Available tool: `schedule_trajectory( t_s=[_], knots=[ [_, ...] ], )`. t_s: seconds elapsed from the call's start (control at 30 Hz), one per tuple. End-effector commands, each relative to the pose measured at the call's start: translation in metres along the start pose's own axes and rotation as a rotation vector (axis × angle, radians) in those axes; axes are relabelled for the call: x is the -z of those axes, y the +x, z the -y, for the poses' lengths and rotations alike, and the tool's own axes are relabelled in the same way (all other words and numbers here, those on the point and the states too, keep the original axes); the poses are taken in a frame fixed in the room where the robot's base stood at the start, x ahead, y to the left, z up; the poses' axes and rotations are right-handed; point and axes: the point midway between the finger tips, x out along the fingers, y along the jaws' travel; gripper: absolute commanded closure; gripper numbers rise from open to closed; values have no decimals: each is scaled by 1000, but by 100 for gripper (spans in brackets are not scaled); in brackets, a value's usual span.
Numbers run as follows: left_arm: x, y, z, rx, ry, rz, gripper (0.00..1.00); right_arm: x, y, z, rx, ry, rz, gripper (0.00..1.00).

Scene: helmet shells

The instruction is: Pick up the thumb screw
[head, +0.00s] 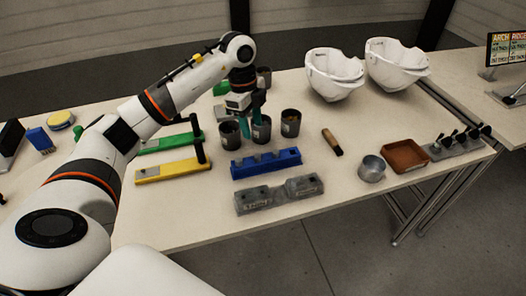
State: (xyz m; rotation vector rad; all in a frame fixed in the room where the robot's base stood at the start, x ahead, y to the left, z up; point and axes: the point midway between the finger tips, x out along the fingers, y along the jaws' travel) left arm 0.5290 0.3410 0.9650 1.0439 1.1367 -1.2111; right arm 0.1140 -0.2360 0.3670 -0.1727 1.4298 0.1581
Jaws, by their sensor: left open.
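My left gripper (252,114) reaches in from the left with its teal fingers pointing down. It is open, and its fingertips are at the dark cups near the middle of the table. One dark cup (261,133) is right below the fingers, with another dark cup (230,136) to its left and a third dark cup (290,124) to its right. I cannot make out a thumb screw; the insides of the cups are too small and partly hidden by the gripper. My right gripper is not in view.
A blue rack (266,164) and a grey block (279,196) lie in front of the cups. Yellow (168,171) and green (165,144) tools lie left. Right are a brush (332,143), metal cup (372,170) and brown tray (404,156). White helmet shells (333,75) stand behind.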

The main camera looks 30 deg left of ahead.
Motion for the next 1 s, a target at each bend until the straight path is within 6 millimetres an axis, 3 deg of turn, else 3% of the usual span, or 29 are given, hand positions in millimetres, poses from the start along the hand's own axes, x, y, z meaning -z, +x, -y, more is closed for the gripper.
schedule_trajectory(
  t_s=[0.1,0.23,0.37,0.6,0.8,1.0],
  knots=[
    [0,23,1,5,1,1,54,34,-6,-6,-7,0,-51,55],
    [-1,40,1,3,3,3,54,55,-10,-9,-12,0,-83,55],
    [-1,48,0,1,4,2,54,49,-10,-8,-11,0,-75,55],
    [-2,80,2,5,3,4,54,14,-16,-4,-5,-1,-21,55],
    [-2,98,1,1,4,3,54,19,-17,-5,-7,-1,-30,55],
    [-2,99,1,0,4,3,54,30,-17,-8,-11,0,-46,55]
  ],
)
